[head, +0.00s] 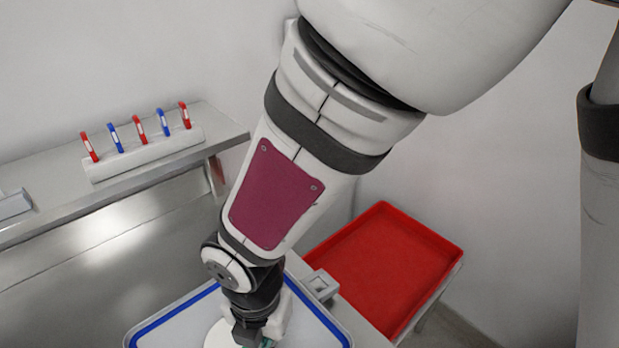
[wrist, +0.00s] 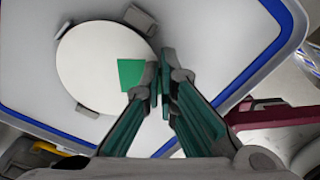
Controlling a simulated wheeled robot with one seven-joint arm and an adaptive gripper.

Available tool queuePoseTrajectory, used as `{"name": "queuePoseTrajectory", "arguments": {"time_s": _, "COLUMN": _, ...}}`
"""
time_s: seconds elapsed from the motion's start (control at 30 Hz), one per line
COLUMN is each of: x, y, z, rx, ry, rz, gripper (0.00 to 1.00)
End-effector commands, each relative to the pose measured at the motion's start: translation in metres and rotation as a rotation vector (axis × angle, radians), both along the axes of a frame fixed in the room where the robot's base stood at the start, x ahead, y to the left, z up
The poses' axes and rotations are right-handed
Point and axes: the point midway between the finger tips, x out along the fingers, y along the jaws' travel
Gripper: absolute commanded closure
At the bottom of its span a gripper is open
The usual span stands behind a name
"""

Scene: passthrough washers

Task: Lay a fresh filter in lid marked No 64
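A white round filter-like disc (wrist: 85,65) with a green square tab (wrist: 129,73) lies flat on a pale grey blue-bordered lid or tray (wrist: 215,40). Grey clips (wrist: 143,75) stand around the disc's edge. In the head view the disc (head: 214,336) and the blue-bordered piece (head: 165,322) show partly, behind my arm. My gripper (wrist: 160,88) has its green-padded fingers close together with a narrow gap, just beside the disc's right edge. I see nothing between the fingers. It also shows low in the head view (head: 250,338). No marking "No 64" is readable.
A red tray (head: 385,265) stands to the right. A small grey block with a square opening (head: 320,285) sits near the lid's corner. On the left, a shelf (head: 60,185) carries a white rack (head: 145,155) with several red and blue tags. A maroon piece (wrist: 275,115) lies nearby.

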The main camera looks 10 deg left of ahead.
Motion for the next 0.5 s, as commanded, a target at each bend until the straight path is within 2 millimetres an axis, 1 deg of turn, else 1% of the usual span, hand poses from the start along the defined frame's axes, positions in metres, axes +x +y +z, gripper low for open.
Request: {"name": "queuePoseTrajectory", "arguments": {"time_s": 0.5, "x": 0.0, "y": -0.0002, "z": -0.0066, "rx": 0.0, "ry": 0.0, "rz": 0.0, "gripper": 1.0}}
